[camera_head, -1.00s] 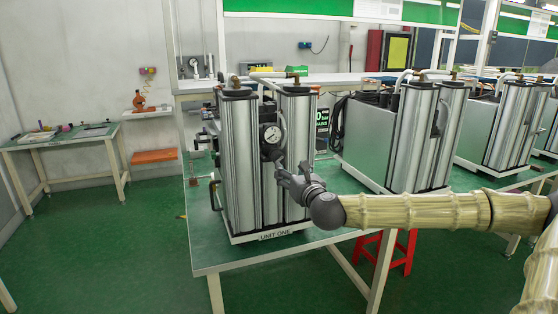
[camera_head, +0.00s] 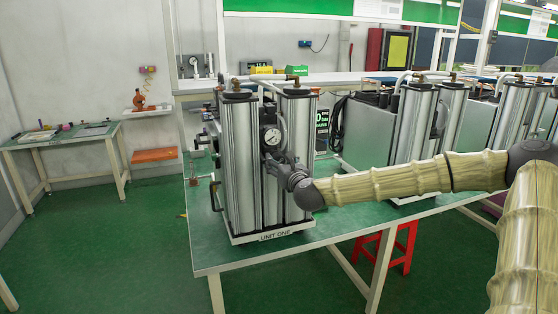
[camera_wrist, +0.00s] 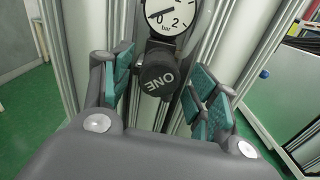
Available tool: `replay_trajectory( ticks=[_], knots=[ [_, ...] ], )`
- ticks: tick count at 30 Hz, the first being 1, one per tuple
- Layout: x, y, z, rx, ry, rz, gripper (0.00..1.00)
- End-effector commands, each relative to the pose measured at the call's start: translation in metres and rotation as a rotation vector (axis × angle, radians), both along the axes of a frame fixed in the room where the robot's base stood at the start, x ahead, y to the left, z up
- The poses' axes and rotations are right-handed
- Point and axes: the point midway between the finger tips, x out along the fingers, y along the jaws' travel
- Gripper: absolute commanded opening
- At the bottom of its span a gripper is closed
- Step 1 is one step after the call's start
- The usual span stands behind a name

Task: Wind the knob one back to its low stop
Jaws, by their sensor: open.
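Knob one is a dark round knob (camera_wrist: 160,75) marked ONE. In the wrist view it sits just below a white pressure gauge (camera_wrist: 172,14), whose needle points to the lower left near the 0. My gripper (camera_wrist: 162,84) is open, with one teal-padded finger left of the knob and the other right of it. Gaps show between the pads and the knob. In the head view my gripper (camera_head: 276,165) is at the front of the unit marked UNIT ONE (camera_head: 240,165), just below its gauge (camera_head: 272,136). The knob is hard to make out there.
Tall metal columns flank the knob closely on both sides. The unit stands on a green-topped table (camera_head: 215,258). More column units (camera_head: 412,140) stand to the right, and a red stool (camera_head: 398,250) is under the table. The floor on the left is clear.

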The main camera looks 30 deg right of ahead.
Motion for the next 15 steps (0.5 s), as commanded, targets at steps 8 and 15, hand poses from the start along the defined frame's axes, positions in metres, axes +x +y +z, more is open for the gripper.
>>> replay_trajectory(
  ticks=[8,15],
  knots=[
    [0.0108,-0.0024,-0.0004,0.0,0.0,0.0,0.59],
    [0.011,-0.0025,-0.0003,0.0,0.0,0.0,0.59]
  ],
)
